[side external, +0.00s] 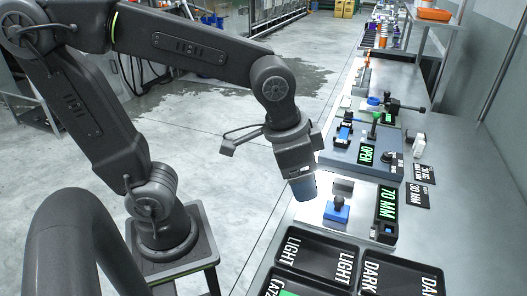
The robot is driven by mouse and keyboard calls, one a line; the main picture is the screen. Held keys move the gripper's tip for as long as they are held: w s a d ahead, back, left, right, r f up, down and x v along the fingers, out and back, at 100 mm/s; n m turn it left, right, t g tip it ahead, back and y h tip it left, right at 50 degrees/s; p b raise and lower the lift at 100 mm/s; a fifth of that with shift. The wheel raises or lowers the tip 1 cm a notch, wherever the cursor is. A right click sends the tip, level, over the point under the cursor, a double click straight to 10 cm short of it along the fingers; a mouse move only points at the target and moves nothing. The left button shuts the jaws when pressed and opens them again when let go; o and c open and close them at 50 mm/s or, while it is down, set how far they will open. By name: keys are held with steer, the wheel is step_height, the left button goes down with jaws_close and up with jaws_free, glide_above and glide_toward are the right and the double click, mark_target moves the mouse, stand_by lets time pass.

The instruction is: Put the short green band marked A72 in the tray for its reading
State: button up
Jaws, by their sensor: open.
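My gripper (301,183) is open and points down, left of the worktop's devices and above the near trays. A blue part shows at its lower end; I cannot tell if it is a finger or something behind. A green patch (287,293) at the bottom edge, beside partly cut-off white lettering like "A72", may be the short green band; most of it is out of frame. A black tray marked LIGHT (317,262) lies at the front. A black tray marked DARK (396,277) is right of it.
A device with a green "70 MM" display (386,203) and a blue block with a dark knob (337,209) stand behind the trays. Farther back is a fixture with a green "OPEN" display (367,154). Black cards (419,194) lie to its right. The right worktop is clear.

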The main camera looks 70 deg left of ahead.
steer(key=s+a+r+n+t, duration=0.1)
steer(key=s+a+n+t, duration=0.1)
steer(key=a, duration=0.5)
steer(key=shift+s+r+n+y, duration=0.15)
steer(key=shift+s+n+y, duration=0.25)
steer(key=shift+s+n, duration=0.55)
steer(key=shift+s+m, duration=0.2)
steer(key=shift+m, duration=0.05)
